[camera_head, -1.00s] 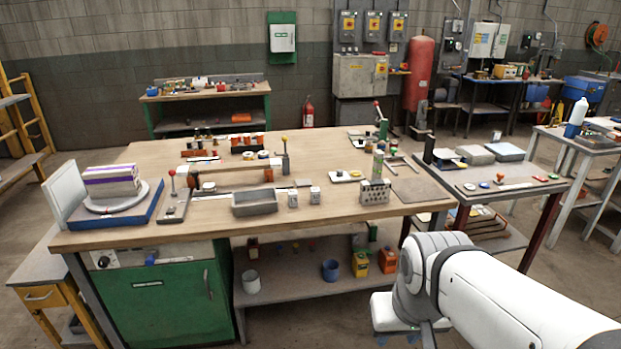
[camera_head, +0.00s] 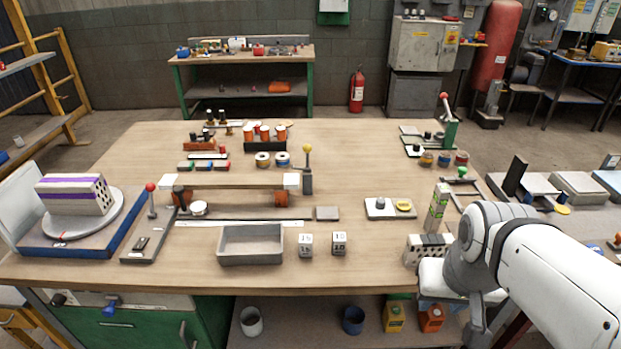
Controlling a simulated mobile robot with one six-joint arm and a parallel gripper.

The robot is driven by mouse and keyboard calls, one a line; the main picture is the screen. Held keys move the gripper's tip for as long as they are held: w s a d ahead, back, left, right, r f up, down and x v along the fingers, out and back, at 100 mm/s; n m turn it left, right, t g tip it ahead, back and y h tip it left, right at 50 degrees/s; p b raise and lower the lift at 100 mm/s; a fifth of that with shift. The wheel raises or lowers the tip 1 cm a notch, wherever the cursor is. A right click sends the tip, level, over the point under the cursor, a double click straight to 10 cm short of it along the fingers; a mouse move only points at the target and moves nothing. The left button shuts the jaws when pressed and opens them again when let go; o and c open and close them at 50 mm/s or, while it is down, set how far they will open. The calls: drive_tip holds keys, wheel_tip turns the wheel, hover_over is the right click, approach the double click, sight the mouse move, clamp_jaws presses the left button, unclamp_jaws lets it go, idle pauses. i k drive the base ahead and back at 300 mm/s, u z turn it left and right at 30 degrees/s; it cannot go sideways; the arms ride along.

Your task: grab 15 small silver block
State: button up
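Two small silver-white blocks with dark numbers stand near the front of the wooden workbench. The left block (camera_head: 306,244) seems to read 15. The right block (camera_head: 339,243) has a number that looks like 10 or 18. They stand apart, just right of a grey open tray (camera_head: 251,245). My white arm reaches in from the lower right, at the bench's front right corner. I cannot make out my gripper's fingers in this view.
A hollow brick (camera_head: 425,247) lies near my arm, with an upright speckled block (camera_head: 437,207) behind it. A wooden beam (camera_head: 230,183) spans orange supports. The bench front around the blocks is clear.

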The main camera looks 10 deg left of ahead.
sight(305, 243)
drive_tip(key=u, duration=0.35)
drive_tip(key=i, duration=0.7)
drive_tip(key=u, duration=0.45)
drive_tip(key=k, duration=0.95)
drive_tip(key=u, duration=0.2)
drive_tip(key=i, duration=0.95)
drive_tip(key=z, duration=0.05)
